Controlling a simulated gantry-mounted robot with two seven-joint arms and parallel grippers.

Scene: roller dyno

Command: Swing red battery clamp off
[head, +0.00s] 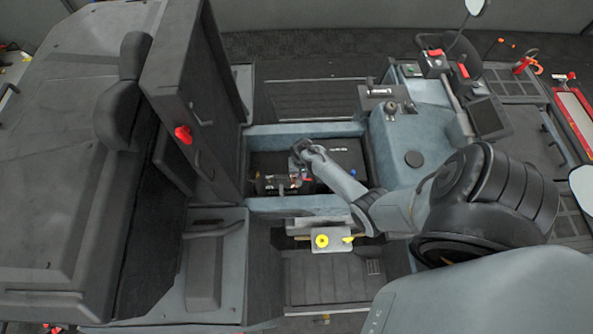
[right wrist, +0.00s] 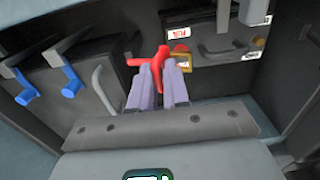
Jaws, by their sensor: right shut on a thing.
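The red battery clamp (right wrist: 161,58) is in the upper middle of the right wrist view, above a dark compartment with a battery. My right gripper (right wrist: 159,72) is shut on it, with its two pale purple fingers on either side of its lower stem. In the head view my right arm reaches in from the right and its wrist bends down into the battery bay (head: 305,132). The red clamp is only a small red spot (head: 306,179) there. The fingers are too small to tell apart there. My left gripper is not in view.
Two blue-handled levers (right wrist: 70,82) stand left of the clamp in the right wrist view. A dark box with a handle and a red label (right wrist: 188,33) stands behind it. In the head view a tall dark door (head: 195,90) with a red latch stands left of the bay.

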